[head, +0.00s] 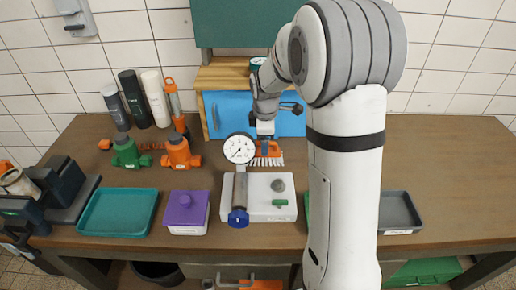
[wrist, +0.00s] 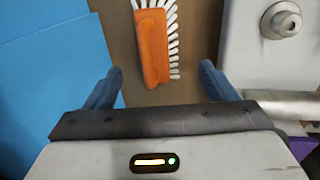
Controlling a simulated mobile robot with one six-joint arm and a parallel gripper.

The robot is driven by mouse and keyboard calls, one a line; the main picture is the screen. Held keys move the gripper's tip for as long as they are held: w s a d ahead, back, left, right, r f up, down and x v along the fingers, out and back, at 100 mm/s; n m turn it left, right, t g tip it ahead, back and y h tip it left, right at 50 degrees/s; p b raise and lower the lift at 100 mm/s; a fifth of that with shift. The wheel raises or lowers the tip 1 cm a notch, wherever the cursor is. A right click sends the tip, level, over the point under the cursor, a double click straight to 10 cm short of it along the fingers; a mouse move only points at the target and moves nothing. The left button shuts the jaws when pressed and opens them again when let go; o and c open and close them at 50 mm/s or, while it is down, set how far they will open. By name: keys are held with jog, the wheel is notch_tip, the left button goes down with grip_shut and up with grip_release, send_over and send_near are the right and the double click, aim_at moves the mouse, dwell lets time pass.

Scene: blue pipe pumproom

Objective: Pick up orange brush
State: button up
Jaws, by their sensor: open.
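The orange brush (head: 268,150) with white bristles lies on the brown workbench, behind the white box. In the wrist view the brush (wrist: 153,48) lies ahead of the fingers, a little left of the middle of the gap, with bristles at its right side and far end. My gripper (wrist: 160,80) is open, with its two blue fingers spread apart and nothing between them. In the head view my gripper (head: 266,133) is close above the brush, and my arm hides part of that area.
A white box (head: 260,207) with a pressure gauge (head: 239,149) stands in front of the brush. Blue panels (head: 225,115) stand behind and left. Green (head: 126,152) and orange valves (head: 178,152) stand to the left. The bench right of my arm is mostly clear.

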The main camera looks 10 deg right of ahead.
jog(key=shift+w+f+p, duration=0.3)
jog(key=shift+w+f, duration=0.05)
jog(key=shift+f, duration=0.9)
jog(key=shift+w+f+p, duration=0.3)
jog(key=shift+f, duration=1)
jog(key=shift+w+f+p, duration=0.3)
jog(key=shift+w+f, duration=0.05)
jog(key=shift+f, duration=0.9)
jog(key=c, duration=1.1)
jog(key=shift+r, duration=0.1)
notch_tip(320, 180, up, 10)
jog(key=b, duration=0.1)
